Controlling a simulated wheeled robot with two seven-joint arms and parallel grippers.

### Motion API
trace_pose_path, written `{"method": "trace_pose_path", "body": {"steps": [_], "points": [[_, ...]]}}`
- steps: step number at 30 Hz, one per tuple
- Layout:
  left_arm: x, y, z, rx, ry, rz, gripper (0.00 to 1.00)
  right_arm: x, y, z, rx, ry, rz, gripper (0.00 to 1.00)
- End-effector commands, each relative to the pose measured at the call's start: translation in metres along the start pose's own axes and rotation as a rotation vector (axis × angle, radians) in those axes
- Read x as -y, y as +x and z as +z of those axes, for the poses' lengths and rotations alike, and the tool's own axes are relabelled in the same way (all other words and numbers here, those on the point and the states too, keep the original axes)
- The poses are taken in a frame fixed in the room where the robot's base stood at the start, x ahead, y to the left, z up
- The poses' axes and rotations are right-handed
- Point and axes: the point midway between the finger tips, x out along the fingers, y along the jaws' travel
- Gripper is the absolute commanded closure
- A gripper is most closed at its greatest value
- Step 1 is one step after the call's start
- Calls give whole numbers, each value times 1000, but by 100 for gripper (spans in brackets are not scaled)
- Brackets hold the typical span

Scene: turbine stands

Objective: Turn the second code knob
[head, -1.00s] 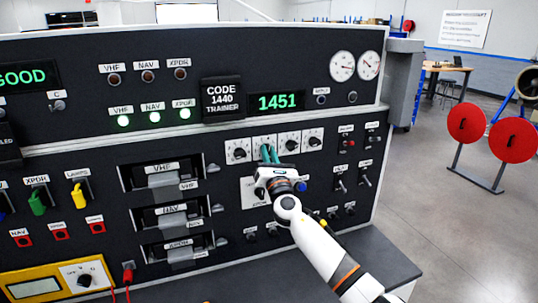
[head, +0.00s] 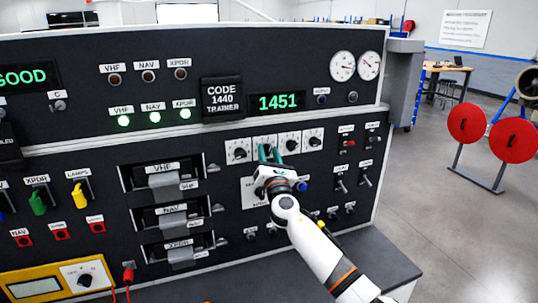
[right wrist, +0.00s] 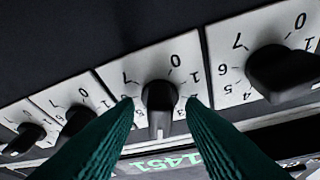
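The second code knob (right wrist: 160,100) is black on a white numbered dial, and in the right wrist view it sits between my teal fingers. My right gripper (head: 270,153) is at this knob in the head view. Its fingers are spread, one on each side, with a visible gap to the knob. In the head view the gripper partly covers the second dial (head: 264,141). The green code display (head: 277,102) reads 1451. The plate beside it (head: 222,98) reads CODE 1440 TRAINER. My left gripper is out of view.
The first code knob (head: 238,152), third (head: 290,146) and fourth (head: 314,142) stand close beside it in a row. Toggle switches (head: 340,184) are to the right. VHF, NAV and XPDR module slots (head: 163,177) are to the left. A dark ledge (head: 378,262) lies below.

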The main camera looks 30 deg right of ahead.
Motion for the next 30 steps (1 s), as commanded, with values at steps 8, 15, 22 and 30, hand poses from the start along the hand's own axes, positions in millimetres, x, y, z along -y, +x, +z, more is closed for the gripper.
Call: {"method": "trace_pose_path", "body": {"steps": [8, 15, 22, 30], "points": [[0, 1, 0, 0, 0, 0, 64, 0, -5, 1, 0, -2, 0, 64], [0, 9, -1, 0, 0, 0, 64, -1, -48, 3, 2, -1, -2, 64], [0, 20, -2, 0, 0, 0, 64, -1, -95, 3, 2, 0, -2, 64], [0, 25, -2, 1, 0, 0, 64, 0, -119, 1, 0, 0, 0, 64]]}}
